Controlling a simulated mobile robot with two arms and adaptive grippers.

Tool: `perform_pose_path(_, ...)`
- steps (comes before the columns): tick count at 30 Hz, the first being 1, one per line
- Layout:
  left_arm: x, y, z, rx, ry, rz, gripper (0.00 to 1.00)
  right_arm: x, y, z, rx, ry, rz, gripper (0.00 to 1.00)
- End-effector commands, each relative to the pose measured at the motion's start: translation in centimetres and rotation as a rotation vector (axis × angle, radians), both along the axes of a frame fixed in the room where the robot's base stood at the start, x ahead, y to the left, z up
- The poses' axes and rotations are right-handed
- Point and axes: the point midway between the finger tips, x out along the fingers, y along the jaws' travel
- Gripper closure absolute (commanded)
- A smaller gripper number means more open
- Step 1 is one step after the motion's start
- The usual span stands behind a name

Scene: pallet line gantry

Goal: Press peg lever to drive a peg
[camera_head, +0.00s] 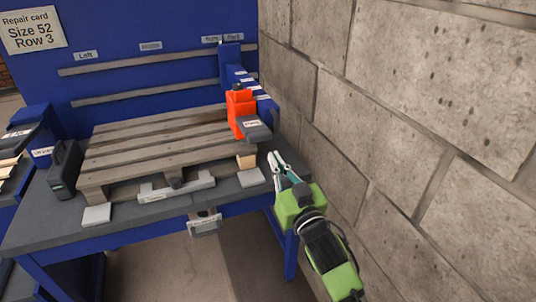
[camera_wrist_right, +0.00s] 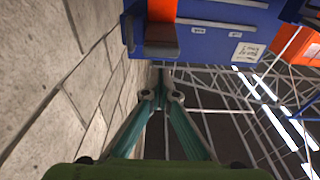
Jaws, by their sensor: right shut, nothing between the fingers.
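The peg lever (camera_head: 256,131) is a dark grey paddle with a small label, sticking out at the front of an orange-red unit (camera_head: 238,108) above the pallet's right end. The right wrist view also shows the lever (camera_wrist_right: 162,38). The wooden pallet (camera_head: 150,147) lies on the blue bench. My right gripper (camera_head: 275,158) is shut and empty, just right of and slightly below the lever, apart from it, near the block wall. In the right wrist view its fingertips (camera_wrist_right: 161,72) meet below the lever. No separate peg can be made out. My left gripper is not in view.
A concrete block wall (camera_head: 430,120) stands close on the right of my right arm. A dark holder (camera_head: 64,168) stands at the pallet's left.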

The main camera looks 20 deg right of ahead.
Motion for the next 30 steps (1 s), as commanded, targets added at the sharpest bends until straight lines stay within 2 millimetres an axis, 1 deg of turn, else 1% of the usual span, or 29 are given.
perform_pose_path(1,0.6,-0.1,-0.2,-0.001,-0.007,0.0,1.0,-0.8,0.0,-0.2,0.0,0.0,0.0,1.0)
perform_pose_path(3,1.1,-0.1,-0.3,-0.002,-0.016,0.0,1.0,-1.6,-0.1,-0.2,-0.001,-0.001,0.0,1.0)
perform_pose_path(7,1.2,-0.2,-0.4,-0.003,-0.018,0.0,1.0,-2.4,-0.1,-0.1,-0.001,-0.003,0.0,1.0)
perform_pose_path(14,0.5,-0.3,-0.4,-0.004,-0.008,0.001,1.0,-2.6,-0.1,0.0,-0.001,-0.004,0.0,1.0)
perform_pose_path(23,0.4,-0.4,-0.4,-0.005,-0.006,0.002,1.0,-2.5,-0.1,-0.1,-0.001,-0.003,0.0,1.0)
perform_pose_path(25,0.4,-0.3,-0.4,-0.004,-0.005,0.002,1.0,-2.4,-0.1,-0.8,-0.002,0.011,0.0,1.0)
perform_pose_path(26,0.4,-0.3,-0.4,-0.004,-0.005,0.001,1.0,-2.2,-0.1,-1.5,-0.004,0.024,0.0,1.0)
perform_pose_path(29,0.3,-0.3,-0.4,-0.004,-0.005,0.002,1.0,-1.7,-0.1,-5.8,-0.013,0.1,-0.001,1.0)
perform_pose_path(30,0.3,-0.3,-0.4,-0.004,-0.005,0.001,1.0,-1.4,-0.1,-8.3,-0.019,0.143,-0.001,1.0)
